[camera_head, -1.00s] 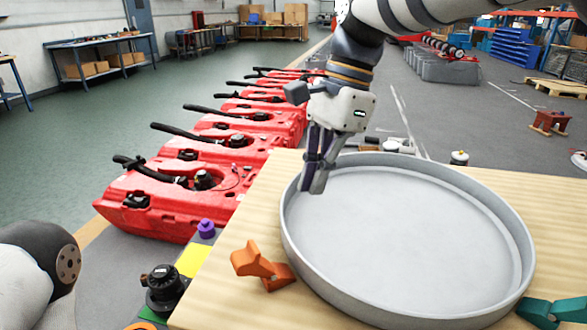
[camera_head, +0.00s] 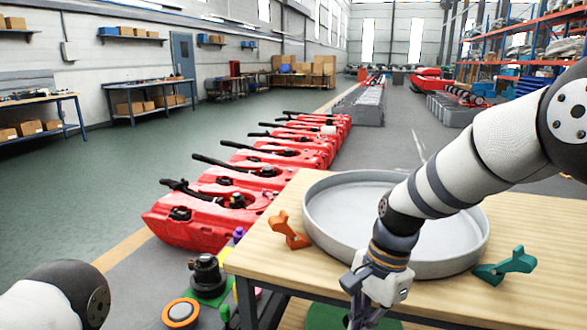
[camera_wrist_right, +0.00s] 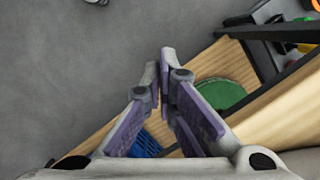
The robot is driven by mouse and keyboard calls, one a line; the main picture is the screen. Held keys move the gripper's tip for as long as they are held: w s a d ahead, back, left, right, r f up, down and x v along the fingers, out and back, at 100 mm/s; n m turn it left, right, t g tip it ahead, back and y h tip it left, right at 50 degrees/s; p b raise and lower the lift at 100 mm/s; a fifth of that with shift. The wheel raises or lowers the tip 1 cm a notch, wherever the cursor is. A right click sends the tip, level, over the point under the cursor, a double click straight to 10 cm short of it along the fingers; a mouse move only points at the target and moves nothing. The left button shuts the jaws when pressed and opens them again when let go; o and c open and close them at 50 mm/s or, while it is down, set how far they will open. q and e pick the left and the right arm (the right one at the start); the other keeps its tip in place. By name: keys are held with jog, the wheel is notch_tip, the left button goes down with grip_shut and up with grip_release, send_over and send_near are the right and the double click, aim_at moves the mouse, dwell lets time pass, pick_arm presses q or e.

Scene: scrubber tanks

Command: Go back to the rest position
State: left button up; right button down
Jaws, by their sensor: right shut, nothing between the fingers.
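My right gripper (camera_head: 360,322) hangs in front of the table's near edge in the head view, fingers downward and partly cut off by the bottom of the frame. In the right wrist view my right gripper (camera_wrist_right: 165,85) has its two purple-padded fingers together at the tips, with nothing between them. My left gripper is out of view; only a white and dark part of my left arm shows at the lower left.
The wooden table (camera_head: 520,222) carries a round grey tray (camera_head: 345,245), an orange piece (camera_head: 288,231) and a teal piece (camera_head: 505,265). A green disc (camera_wrist_right: 218,94) lies below. Red tanks (camera_head: 205,215) stand in a row to the left.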

jog(key=s+d+f+n+h, duration=0.1)
jog(key=s+d+f+n, duration=0.15)
jog(key=s+f, duration=0.6)
jog(key=s+d+f+n, duration=0.2)
jog(key=s+d+f, duration=0.2)
jog(key=s+f, duration=0.45)
jog(key=s+d+f+n, duration=0.1)
jog(key=s+d+n, duration=0.1)
jog(key=s, duration=0.9)
jog(key=s+d+f+n+g+h, duration=0.1)
jog(key=s+n, duration=0.3)
jog(key=s, duration=0.6)
jog(key=shift+s+d+f, duration=0.3)
jog(key=shift+s+d, duration=0.05)
jog(key=shift+d, duration=0.35)
